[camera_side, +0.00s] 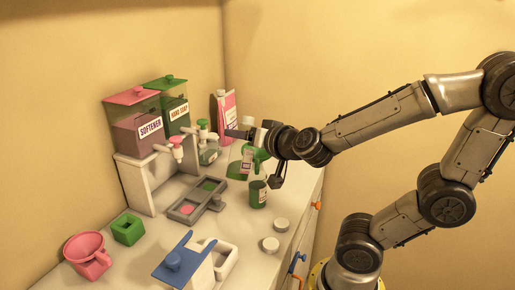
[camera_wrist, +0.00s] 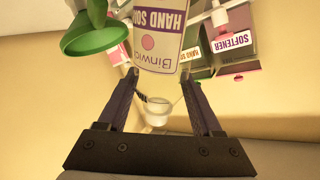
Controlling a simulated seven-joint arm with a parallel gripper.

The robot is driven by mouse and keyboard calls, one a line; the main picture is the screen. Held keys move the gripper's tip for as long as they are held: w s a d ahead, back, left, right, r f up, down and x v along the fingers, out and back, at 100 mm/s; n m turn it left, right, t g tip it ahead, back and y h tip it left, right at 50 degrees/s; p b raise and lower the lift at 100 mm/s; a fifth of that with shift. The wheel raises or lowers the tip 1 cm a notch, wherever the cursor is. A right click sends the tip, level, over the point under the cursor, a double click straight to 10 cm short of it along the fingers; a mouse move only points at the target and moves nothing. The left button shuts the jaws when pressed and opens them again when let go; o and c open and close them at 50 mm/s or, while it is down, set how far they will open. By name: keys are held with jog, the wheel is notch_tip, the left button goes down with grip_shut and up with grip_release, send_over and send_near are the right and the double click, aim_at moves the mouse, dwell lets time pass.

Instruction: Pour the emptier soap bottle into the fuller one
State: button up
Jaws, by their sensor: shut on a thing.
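My gripper (camera_wrist: 165,105) is shut on a white-labelled hand soap bottle (camera_wrist: 158,35), which sits between its fingers in the wrist view. In the side view, a labelled bottle with green content (camera_side: 245,160) shows below my gripper (camera_side: 241,136), looking tilted and partly hidden. Another labelled bottle with dark green content (camera_side: 258,194) stands upright on the counter just right of it. A green funnel (camera_side: 262,155) is above that upright bottle; it also shows in the wrist view (camera_wrist: 95,38). Whether liquid is flowing cannot be told.
Two white caps (camera_side: 281,224) lie on the counter. Softener (camera_side: 138,122) and hand soap (camera_side: 174,104) dispensers stand on a white stand. A pink bottle (camera_side: 230,104) is behind.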

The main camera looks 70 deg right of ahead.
jog(key=shift+d+f+m+g+y, duration=0.2)
jog(key=shift+d+m+g+y, duration=0.15)
jog(key=shift+d+m, duration=0.2)
jog(key=shift+f+m+y, duration=0.3)
jog(key=shift+m+y, duration=0.05)
jog(key=shift+y, duration=0.2)
jog(key=shift+a+r+m+y, duration=0.15)
jog(key=shift+a+m+y, duration=0.05)
jog(key=shift+m+y, duration=0.25)
jog(key=shift+g, duration=0.25)
jog(key=shift+a+f+m+y, duration=0.1)
jog(key=shift+f+m+y, duration=0.25)
jog(key=shift+m+y, duration=0.2)
jog(key=shift+r+m+y, duration=0.35)
jog(key=shift+m+y, duration=0.15)
jog(key=shift+y, duration=0.1)
jog(key=shift+d+f+m+y, duration=0.4)
jog(key=shift+d+m+y, duration=0.1)
jog(key=shift+y, duration=0.1)
dwell(0.8)
jog(key=shift+r+m+g+y, duration=0.3)
jog(key=shift+r+m+y, duration=0.1)
jog(key=shift+y, duration=0.1)
dwell(0.6)
jog(key=shift+d+f+m+y, duration=0.25)
jog(key=shift+f+m+y, duration=0.45)
jog(key=shift+y, duration=0.1)
dwell(1.8)
